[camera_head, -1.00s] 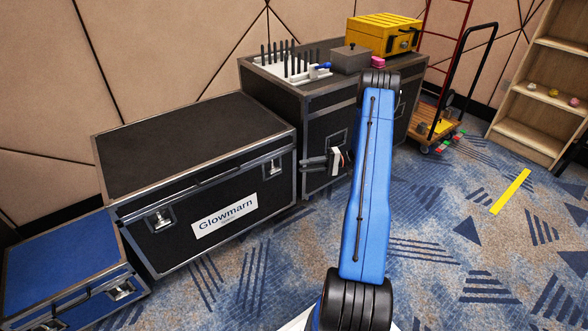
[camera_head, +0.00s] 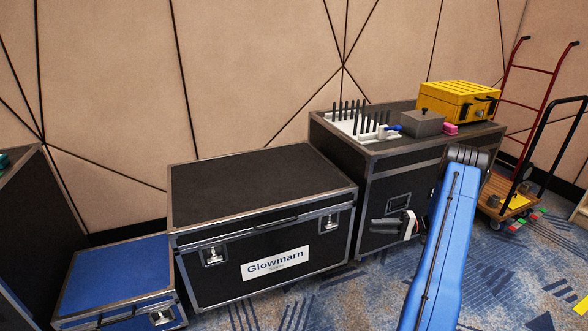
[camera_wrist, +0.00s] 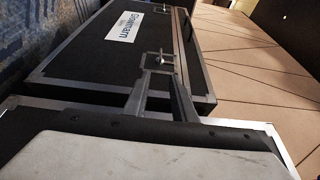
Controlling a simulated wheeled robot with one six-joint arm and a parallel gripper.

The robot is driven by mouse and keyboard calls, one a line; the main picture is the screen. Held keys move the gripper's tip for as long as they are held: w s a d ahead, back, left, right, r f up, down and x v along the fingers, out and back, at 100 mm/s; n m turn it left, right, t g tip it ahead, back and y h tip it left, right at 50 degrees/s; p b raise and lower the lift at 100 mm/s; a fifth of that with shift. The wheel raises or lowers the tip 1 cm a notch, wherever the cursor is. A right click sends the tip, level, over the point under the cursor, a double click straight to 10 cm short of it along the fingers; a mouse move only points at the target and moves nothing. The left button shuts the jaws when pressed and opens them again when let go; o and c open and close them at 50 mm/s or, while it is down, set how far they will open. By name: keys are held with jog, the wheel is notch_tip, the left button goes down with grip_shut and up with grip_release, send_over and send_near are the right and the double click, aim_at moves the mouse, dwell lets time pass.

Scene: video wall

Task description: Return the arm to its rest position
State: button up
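My blue arm (camera_head: 440,250) rises at the right of the head view, bent at a dark joint. My gripper (camera_head: 374,226) points left from it, in front of the tall black case (camera_head: 375,180) and near the right end of the Glowmarn case (camera_head: 265,187). In the wrist view, the two grey fingers of my gripper (camera_wrist: 160,66) stand apart with a gap between them, and nothing shows held. The Glowmarn case (camera_wrist: 105,52) with its white label and a metal latch lies beyond the fingertips. I cannot tell from these views how close they are.
On the tall case stand a white rack (camera_head: 362,130) of dark tools, a grey box (camera_head: 421,124), a pink block (camera_head: 450,128) and a yellow toolbox (camera_head: 455,102). A blue case (camera_head: 115,272) sits left. A hand truck (camera_head: 525,110) stands right. Patterned carpet (camera_head: 520,280) is open front right.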

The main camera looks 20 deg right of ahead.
jog(key=s+a+r+n+g+h, duration=0.2)
jog(key=s+a+r+g+h, duration=0.2)
jog(key=a+r, duration=0.9)
jog(key=s+a+r+n+g+h, duration=0.1)
jog(key=s+a+r+g+h, duration=0.3)
jog(key=a+r, duration=0.85)
jog(key=s+a+r+t+h, duration=0.1)
jog(key=s+a+r+h, duration=0.45)
jog(key=s+a, duration=0.5)
jog(key=s+a+r+n+t+h, duration=0.1)
jog(key=s+t, duration=0.4)
jog(key=s, duration=1.1)
jog(key=shift+r+h, duration=0.55)
jog(key=shift+h, duration=0.7)
jog(key=shift+s+a, duration=0.1)
